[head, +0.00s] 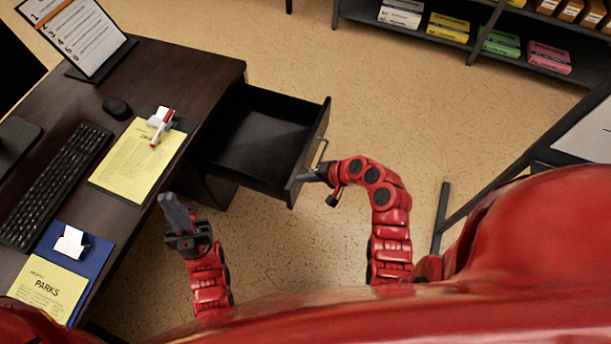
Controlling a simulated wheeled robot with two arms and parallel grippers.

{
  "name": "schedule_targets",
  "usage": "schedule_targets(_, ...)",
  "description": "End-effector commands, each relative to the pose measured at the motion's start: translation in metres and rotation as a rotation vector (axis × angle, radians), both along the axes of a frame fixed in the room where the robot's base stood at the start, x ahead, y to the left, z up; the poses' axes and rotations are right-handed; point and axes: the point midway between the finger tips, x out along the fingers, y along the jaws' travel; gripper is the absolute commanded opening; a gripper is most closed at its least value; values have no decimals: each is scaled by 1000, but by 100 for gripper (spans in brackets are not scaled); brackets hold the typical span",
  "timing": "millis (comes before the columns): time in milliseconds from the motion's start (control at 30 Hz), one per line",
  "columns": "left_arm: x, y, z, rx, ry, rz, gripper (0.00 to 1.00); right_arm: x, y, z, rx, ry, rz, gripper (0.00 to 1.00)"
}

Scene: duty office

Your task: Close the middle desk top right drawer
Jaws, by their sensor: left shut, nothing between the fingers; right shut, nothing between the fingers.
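The desk (185,72) has a dark wooden top. Its top right drawer (257,140) is pulled well out, and its inside looks empty. A metal handle (318,155) is on the drawer's front panel (309,150). My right gripper (306,177) is shut at the front panel, by the lower end of the handle; I cannot tell whether it touches. My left gripper (170,205) is shut and empty near the desk's edge, left of and apart from the drawer.
On the desk are a keyboard (52,185), a mouse (116,108), a yellow clipboard (135,155), a blue folder (85,255) and a sign stand (85,35). A shelf (470,42) with paper packs stands at the back right. Open floor (380,100) lies between drawer and shelf.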

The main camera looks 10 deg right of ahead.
Motion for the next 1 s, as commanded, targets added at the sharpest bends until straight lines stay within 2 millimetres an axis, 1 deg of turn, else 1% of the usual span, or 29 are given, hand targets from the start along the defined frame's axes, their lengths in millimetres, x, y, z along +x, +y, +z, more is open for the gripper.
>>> schedule_targets(267,0,0,0,0,0,0,0,0,1,0,0,0,0,0)
schedule_targets(367,0,0,0,0,0,0,0,3,6,0,0,0,1,0)
schedule_targets(467,0,0,0,0,0,0,0,10,16,0,1,0,2,0)
schedule_targets(567,0,0,1,0,0,0,0,21,33,1,1,-2,3,0)
schedule_targets(667,0,0,1,0,0,0,0,37,57,1,3,-1,6,0)
schedule_targets(867,0,0,-1,0,0,0,0,76,115,2,2,-5,7,0)
schedule_targets(1000,0,0,-8,0,0,0,0,103,156,-2,0,1,9,0)
